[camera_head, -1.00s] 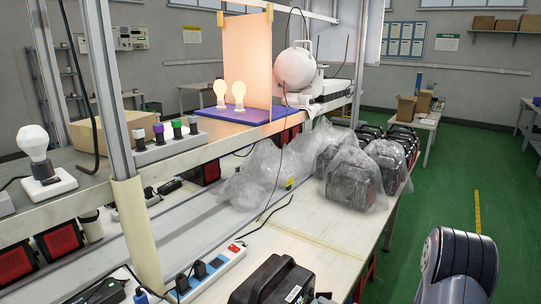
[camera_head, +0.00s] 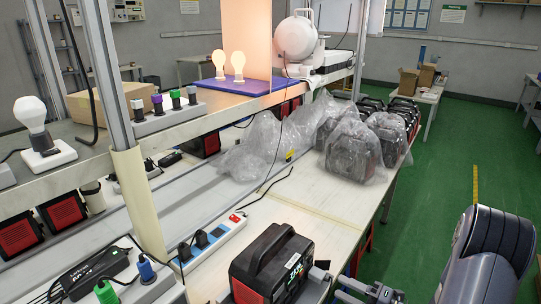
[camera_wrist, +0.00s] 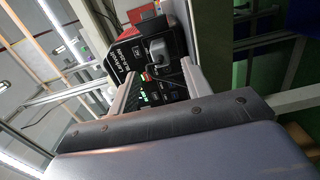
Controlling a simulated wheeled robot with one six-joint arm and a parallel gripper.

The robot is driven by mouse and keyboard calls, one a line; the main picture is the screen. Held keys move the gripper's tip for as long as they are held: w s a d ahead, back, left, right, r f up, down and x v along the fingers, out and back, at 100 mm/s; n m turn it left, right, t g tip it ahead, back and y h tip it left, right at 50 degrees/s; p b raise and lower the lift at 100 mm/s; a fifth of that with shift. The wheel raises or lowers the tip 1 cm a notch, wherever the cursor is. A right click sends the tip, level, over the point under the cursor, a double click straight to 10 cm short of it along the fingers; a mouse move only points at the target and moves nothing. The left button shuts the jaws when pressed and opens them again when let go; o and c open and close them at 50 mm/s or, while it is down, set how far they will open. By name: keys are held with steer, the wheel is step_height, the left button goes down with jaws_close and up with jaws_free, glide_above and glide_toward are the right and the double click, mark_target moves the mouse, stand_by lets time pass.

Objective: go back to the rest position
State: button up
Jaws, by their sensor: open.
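My gripper (camera_wrist: 160,88) is open, with its two grey fingers apart in the wrist view and nothing seen held between them. Beyond the fingertips is the front panel of a black and red power station (camera_wrist: 125,60), with a grey plug (camera_wrist: 157,48) at it and small green lights lit. In the head view the power station (camera_head: 272,262) stands on the near part of the bench, and its front is turned away. Grey gripper parts (camera_head: 345,283) show just right of it, at the bottom edge. I cannot tell whether they touch it.
A power strip (camera_head: 215,243) lies left of the power station. Bagged power stations (camera_head: 352,150) stand further back on the bench. A shelf (camera_head: 205,125) with two lit bulbs (camera_head: 228,65) and a metal post (camera_head: 110,75) is at left. Green floor (camera_head: 430,180) is open at right.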

mark_target(324, 279)
steer(key=x, duration=0.6)
steer(key=shift+w+a, duration=0.2)
steer(key=shift+a, duration=0.05)
steer(key=shift+s+d+f, duration=0.1)
steer(key=shift+d+f, duration=0.05)
steer(key=shift+d, duration=0.1)
steer(key=shift+s+d+b, duration=0.3)
steer(key=shift+d+b, duration=0.1)
steer(key=shift+b, duration=0.15)
steer(key=shift+s+f+b, duration=0.1)
steer(key=shift+b, duration=0.35)
steer(key=shift+n+g, duration=0.6)
steer(key=shift+g, duration=0.3)
steer(key=shift+s+d+r+p, duration=0.25)
steer(key=shift+s+d+p, duration=0.45)
steer(key=shift+s+d, duration=0.25)
steer(key=shift+s+d+r+p, duration=0.25)
steer(key=shift+s+d+p, duration=0.5)
steer(key=shift+s, duration=0.3)
steer(key=shift+s, duration=0.1)
